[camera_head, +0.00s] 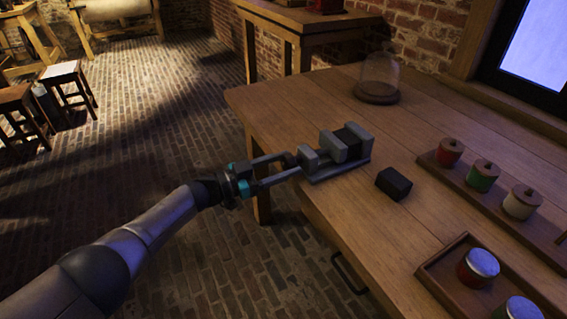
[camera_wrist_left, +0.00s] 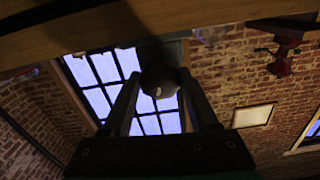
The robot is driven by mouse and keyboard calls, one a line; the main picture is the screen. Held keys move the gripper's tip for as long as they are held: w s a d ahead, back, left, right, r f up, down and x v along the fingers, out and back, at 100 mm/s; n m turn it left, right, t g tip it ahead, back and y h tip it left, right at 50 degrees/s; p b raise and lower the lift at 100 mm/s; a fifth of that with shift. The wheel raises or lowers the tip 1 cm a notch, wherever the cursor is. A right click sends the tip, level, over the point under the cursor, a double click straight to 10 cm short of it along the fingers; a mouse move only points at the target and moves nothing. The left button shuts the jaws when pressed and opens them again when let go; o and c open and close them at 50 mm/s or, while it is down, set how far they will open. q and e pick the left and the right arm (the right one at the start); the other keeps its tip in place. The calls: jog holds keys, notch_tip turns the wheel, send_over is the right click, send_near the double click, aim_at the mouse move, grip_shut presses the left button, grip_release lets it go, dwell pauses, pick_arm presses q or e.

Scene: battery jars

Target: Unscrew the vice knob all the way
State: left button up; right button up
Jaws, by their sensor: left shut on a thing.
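The grey vice (camera_head: 334,168) stands near the left edge of the wooden table, with a dark piece (camera_head: 353,132) between its jaws. Its dark round knob (camera_head: 290,159) is at the end facing my arm. My left gripper (camera_head: 293,165) reaches in from the left, with its two fingers on either side of the knob. In the left wrist view the knob (camera_wrist_left: 160,78) sits between the fingertips, and the gripper is shut on it. The fingers partly hide the knob in the head view. My right gripper is not in view.
A small black block (camera_head: 394,183) lies on the table right of the vice. A glass dome (camera_head: 379,78) stands behind. A rack (camera_head: 450,184) with several jars and a tray (camera_head: 437,266) with lidded jars are at the right.

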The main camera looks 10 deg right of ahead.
pick_arm(q)
jog(key=shift+n, duration=1.9)
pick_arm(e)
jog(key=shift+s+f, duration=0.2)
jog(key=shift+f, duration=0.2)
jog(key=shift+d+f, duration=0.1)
pick_arm(q)
jog(key=o, duration=1.1)
jog(key=shift+o, duration=1.3)
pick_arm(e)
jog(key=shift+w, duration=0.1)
pick_arm(q)
jog(key=shift+a, duration=0.1)
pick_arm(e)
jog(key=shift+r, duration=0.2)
pick_arm(q)
jog(key=shift+s+a+p, duration=0.1)
jog(key=shift+a+p, duration=0.05)
jog(key=shift+p, duration=0.15)
jog(key=shift+p+v, duration=0.55)
jog(key=shift+v, duration=0.5)
jog(key=p+v, duration=0.3)
jog(key=v, duration=0.9)
jog(key=shift+a, duration=0.35)
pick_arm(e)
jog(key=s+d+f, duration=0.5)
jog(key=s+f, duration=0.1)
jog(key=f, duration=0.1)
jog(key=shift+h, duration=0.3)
